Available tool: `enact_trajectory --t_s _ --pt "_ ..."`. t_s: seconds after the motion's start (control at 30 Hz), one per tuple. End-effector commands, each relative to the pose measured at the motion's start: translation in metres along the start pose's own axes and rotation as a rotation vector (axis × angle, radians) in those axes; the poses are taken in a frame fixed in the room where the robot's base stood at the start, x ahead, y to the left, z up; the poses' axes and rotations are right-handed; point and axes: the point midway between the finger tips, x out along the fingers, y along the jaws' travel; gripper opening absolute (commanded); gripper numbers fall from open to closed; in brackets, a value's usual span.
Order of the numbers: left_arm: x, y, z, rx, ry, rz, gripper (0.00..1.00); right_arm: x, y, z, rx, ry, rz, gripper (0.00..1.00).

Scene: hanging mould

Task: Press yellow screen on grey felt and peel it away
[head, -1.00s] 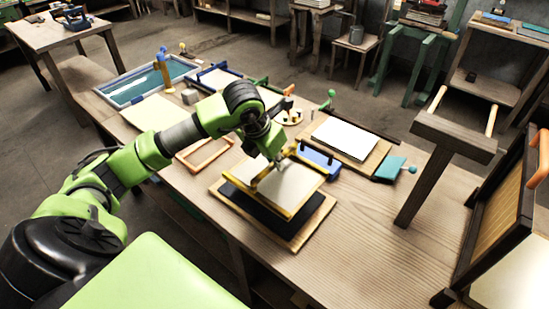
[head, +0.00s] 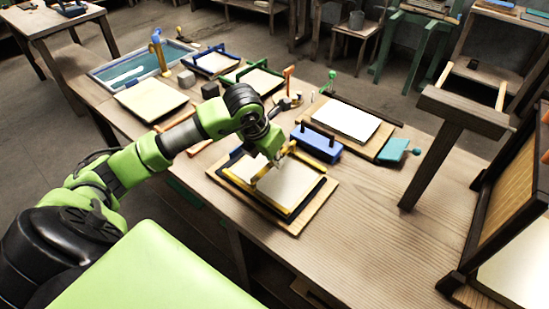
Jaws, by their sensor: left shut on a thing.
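The yellow screen (head: 293,183) is a yellow frame with a pale, flat inner sheet. It lies level over the dark grey felt (head: 309,202), which shows only as a narrow dark border around it. The felt is on a light wooden board (head: 328,193) on the bench. My right gripper is not in view.
A blue block with a dark handle (head: 318,143) stands close behind the board. A white sheet on a board (head: 350,123) and a teal block (head: 394,150) are beyond. A wooden T-shaped stand (head: 448,130) is at right. The bench's right front is clear.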

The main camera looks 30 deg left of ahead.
Motion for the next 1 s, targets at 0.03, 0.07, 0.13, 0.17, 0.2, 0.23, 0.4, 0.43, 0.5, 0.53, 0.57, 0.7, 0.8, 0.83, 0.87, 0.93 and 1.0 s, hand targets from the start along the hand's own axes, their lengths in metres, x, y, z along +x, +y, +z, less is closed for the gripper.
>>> enact_trajectory --t_s 0.03,0.07,0.13,0.17,0.2,0.23,0.4,0.43,0.5,0.53,0.57,0.7,0.8,0.83,0.87,0.93,1.0 --pt "-0.0004 0.0000 0.0003 0.000 -0.001 0.000 0.00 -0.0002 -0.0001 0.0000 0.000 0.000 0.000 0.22" --pt "-0.0004 0.0000 0.0003 0.000 -0.001 0.000 0.05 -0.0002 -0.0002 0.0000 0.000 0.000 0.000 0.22" --pt "-0.0004 0.0000 0.0003 0.000 -0.001 0.000 0.00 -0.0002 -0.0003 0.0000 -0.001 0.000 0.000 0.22" --pt "-0.0004 0.0000 0.0003 0.000 -0.001 0.000 0.00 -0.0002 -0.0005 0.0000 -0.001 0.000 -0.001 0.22" --pt "-0.0004 0.0000 0.0003 0.000 -0.001 0.000 0.00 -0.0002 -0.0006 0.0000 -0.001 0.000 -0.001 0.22" --pt "-0.0004 0.0000 0.0003 0.000 -0.001 0.000 0.00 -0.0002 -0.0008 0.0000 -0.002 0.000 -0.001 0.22" --pt "-0.0005 0.0000 0.0003 0.000 -0.001 0.000 0.00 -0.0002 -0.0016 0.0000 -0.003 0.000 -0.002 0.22" --pt "-0.0005 0.0001 0.0003 0.000 -0.001 0.000 0.00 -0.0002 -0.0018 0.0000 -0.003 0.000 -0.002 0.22" --pt "-0.0005 0.0001 0.0003 0.000 -0.001 0.000 0.00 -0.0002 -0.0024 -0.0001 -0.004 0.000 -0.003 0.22" --pt "-0.0005 0.0001 0.0003 0.000 -0.001 0.000 0.00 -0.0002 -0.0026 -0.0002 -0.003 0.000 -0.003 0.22" --pt "-0.0004 0.0001 0.0003 0.000 -0.001 0.000 0.00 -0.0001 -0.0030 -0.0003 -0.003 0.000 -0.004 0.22" --pt "0.0006 0.0001 -0.0001 0.000 -0.001 0.000 0.00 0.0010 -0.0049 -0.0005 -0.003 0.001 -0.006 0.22" --pt "0.0019 0.0001 -0.0007 0.000 -0.001 0.000 0.00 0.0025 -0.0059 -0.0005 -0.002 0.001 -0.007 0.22" --pt "0.0023 0.0001 -0.0009 0.000 -0.001 0.000 0.00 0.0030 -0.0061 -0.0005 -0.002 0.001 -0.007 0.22" --pt "0.0027 0.0001 -0.0010 0.000 -0.001 0.000 0.00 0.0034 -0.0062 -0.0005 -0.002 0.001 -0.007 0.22" --pt "0.0036 0.0001 -0.0014 0.000 -0.001 0.000 0.00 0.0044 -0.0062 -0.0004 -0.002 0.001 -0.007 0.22" --pt "0.0044 0.0001 -0.0017 0.000 -0.001 0.000 0.00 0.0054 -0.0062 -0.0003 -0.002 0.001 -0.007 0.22"
